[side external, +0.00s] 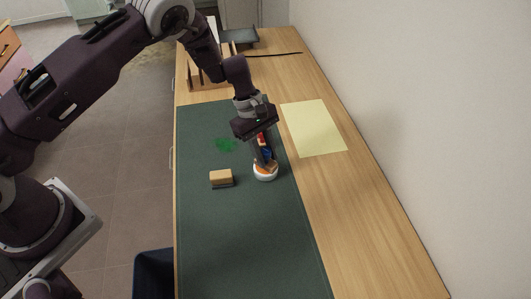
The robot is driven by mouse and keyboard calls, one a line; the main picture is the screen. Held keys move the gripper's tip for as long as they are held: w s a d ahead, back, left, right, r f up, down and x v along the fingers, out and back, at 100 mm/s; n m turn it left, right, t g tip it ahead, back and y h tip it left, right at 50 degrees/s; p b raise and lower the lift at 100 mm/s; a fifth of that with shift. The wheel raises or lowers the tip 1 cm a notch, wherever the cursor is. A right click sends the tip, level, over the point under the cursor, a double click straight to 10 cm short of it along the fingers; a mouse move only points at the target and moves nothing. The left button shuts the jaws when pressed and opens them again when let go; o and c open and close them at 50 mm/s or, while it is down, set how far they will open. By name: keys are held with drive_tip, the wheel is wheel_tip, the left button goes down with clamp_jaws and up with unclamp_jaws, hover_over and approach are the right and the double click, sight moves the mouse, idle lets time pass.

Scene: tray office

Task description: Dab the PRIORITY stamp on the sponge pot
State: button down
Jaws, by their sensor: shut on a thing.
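My gripper (265,157) points down over the green desk mat and is shut on a small stamp (262,139), of which red and blue parts show between the dark fingers. No lettering on it can be read. The sponge pot (264,176), a small white round pot with an orange top, stands on the mat directly below the fingers. The fingers hide part of the pot and most of the stamp. I cannot tell whether the stamp's lower end touches the sponge.
A wooden block with a dark underside (221,178) lies left of the pot. A yellow sheet (314,128) lies to the right. A wooden rack (205,74) and dark tray (240,38) stand at the far end. The near mat is clear.

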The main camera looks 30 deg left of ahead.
drive_tip(key=shift+r, duration=3.5)
